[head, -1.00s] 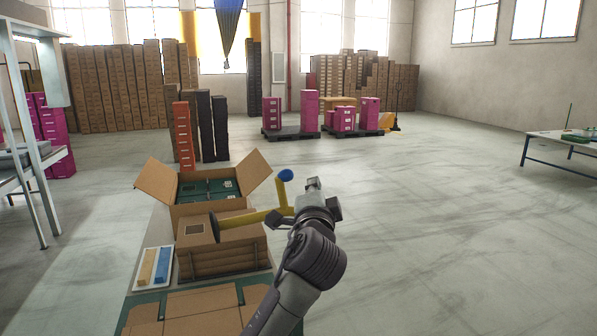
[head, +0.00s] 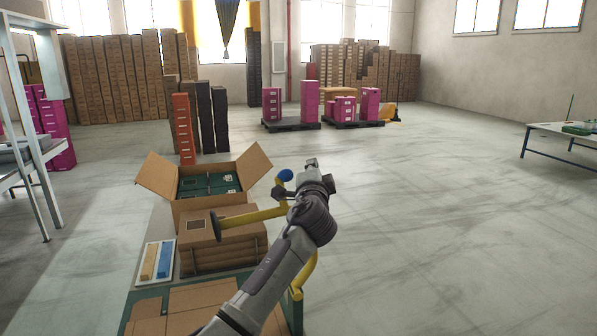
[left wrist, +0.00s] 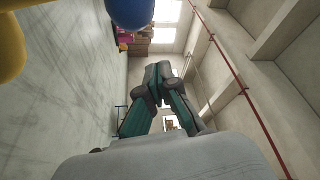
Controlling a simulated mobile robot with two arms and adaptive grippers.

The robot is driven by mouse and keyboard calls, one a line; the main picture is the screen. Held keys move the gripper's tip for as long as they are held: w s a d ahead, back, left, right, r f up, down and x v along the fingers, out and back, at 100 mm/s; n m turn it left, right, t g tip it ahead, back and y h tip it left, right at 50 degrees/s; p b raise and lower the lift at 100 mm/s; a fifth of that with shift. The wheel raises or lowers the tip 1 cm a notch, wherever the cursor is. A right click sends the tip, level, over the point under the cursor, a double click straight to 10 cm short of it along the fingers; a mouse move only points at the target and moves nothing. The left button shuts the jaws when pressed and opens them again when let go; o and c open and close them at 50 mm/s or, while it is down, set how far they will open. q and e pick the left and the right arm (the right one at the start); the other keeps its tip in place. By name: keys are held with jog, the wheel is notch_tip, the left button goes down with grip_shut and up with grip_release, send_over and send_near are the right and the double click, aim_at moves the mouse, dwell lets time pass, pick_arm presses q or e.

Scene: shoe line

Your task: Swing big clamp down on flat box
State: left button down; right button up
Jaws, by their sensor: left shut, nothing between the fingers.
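The big clamp (head: 250,216) is a yellow bar with a blue knob (head: 285,175) at its right and a dark round pad at its left end. The bar lies nearly level across the flat box (head: 232,239), a brown carton on a low stack. The pad overlaps the box top in the picture; I cannot tell whether it touches. My left gripper (head: 298,178) is shut and empty, just right of the knob. In the left wrist view the closed fingers (left wrist: 160,72) are clear of the blue knob (left wrist: 131,12). My right gripper is not in view.
An open carton (head: 207,190) with green boxes stands behind the flat box. A white tray (head: 149,281) with a tan and a blue bar lies to the left. Flattened cardboard (head: 190,300) is in front.

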pick_arm(q)
jog(key=a, duration=0.1)
jog(key=a+f+p, duration=0.1)
jog(key=s+a, duration=0.1)
jog(key=shift+a+f, duration=0.2)
jog(key=shift+a, duration=0.05)
